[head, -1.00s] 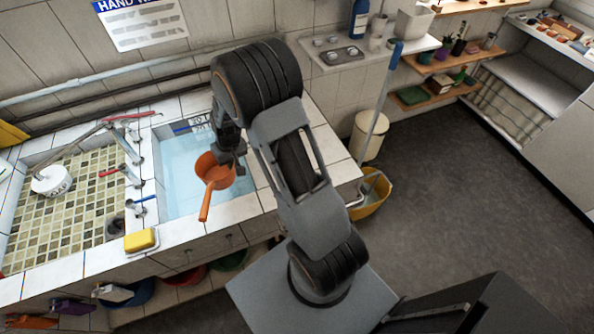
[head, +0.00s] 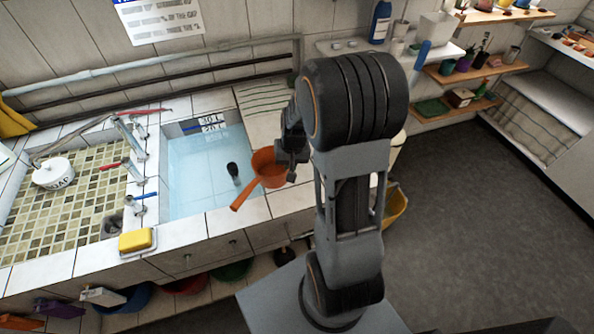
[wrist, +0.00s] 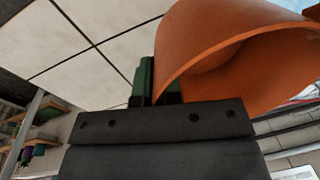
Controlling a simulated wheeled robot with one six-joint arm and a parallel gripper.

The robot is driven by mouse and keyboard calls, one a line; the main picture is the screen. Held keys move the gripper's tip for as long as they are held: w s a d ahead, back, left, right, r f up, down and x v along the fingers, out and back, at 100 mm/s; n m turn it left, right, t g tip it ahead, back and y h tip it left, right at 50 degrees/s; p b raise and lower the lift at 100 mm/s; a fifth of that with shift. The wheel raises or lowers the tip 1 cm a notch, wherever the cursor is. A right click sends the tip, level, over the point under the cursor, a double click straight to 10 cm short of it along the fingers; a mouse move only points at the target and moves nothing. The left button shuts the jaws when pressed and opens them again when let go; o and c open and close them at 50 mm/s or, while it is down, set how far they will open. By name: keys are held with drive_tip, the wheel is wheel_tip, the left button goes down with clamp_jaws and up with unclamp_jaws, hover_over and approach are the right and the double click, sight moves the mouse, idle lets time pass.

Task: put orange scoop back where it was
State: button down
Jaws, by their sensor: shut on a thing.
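The orange scoop (head: 268,166) has a round cup and a straight handle that points down and left in the head view. My gripper (head: 293,150) is shut on the cup's right rim and holds the scoop near the right edge of the water basin (head: 205,198). In the wrist view the scoop's cup (wrist: 235,55) fills the upper right, and its rim is at the green finger pads of my gripper (wrist: 158,88). The exact height of the scoop above the tiles cannot be told.
A striped cloth (head: 268,97) lies on the tiled counter behind the scoop. A small black object (head: 233,173) shows in the basin. A yellow sponge (head: 136,240) lies at the front edge. The white soap pot (head: 54,173) stands at left. White tiles (head: 290,199) in front are bare.

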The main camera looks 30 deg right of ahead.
drive_tip(key=w+d+f, duration=0.1)
drive_tip(key=f, duration=0.1)
drive_tip(key=w+d+f, duration=0.1)
drive_tip(key=d+f, duration=0.1)
drive_tip(key=w+d+f, duration=0.1)
drive_tip(key=d+f, duration=0.1)
drive_tip(key=shift+p, duration=0.4)
drive_tip(key=f, duration=0.1)
drive_tip(key=f+p, duration=0.1)
drive_tip(key=shift+d+f, duration=0.2)
drive_tip(key=shift+f, duration=0.55)
drive_tip(key=shift+f, duration=0.2)
drive_tip(key=c, duration=1.3)
unclamp_jaws()
drive_tip(key=shift+r, duration=0.15)
